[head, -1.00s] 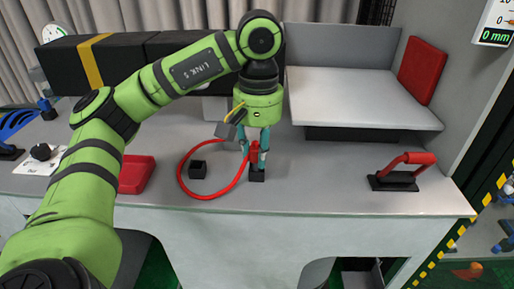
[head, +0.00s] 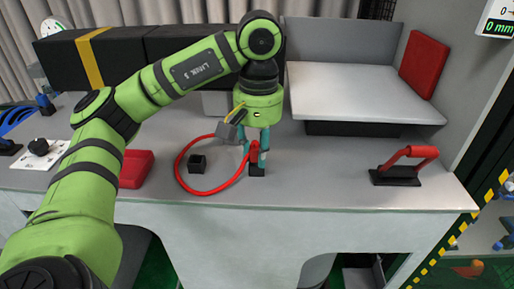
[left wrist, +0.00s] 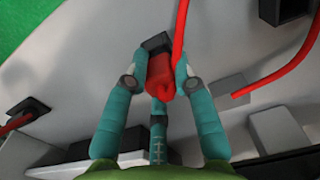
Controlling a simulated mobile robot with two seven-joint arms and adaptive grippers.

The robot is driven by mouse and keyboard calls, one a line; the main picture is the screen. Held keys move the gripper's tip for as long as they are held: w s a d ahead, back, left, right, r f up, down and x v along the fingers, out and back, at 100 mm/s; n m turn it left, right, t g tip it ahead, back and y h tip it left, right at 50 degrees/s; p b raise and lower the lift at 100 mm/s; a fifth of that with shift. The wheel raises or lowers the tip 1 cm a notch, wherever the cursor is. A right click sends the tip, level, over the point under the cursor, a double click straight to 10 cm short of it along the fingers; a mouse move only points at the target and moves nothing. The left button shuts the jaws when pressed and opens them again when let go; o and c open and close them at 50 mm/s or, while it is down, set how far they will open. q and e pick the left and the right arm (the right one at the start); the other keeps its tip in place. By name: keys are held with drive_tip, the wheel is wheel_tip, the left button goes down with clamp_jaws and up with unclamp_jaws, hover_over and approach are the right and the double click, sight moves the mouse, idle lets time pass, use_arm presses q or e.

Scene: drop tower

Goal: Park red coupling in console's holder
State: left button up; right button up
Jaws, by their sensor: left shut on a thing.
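The red coupling (left wrist: 160,72) is between the fingertips of my left gripper (head: 255,148), which is shut on it. It also shows as a small red patch in the head view (head: 254,150), partly hidden by the teal fingers. A small black block (head: 257,170) is directly below the coupling, and it shows just beyond it in the left wrist view (left wrist: 156,42). I cannot tell whether the coupling is seated in this block or only above it. A red hose (head: 183,180) loops left across the console top (head: 330,190). My right gripper is not in view.
A second black block (head: 197,163) stands inside the hose loop. A red handle on a black base (head: 398,177) is at the right, a red box (head: 136,168) at the left. A raised grey platform (head: 365,95) stands behind.

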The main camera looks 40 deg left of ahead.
use_arm(q)
drive_tip(key=o, duration=0.9)
drive_tip(key=shift+o, duration=0.2)
wheel_tip(320, 180, up, 12)
drive_tip(key=shift+d, duration=0.15)
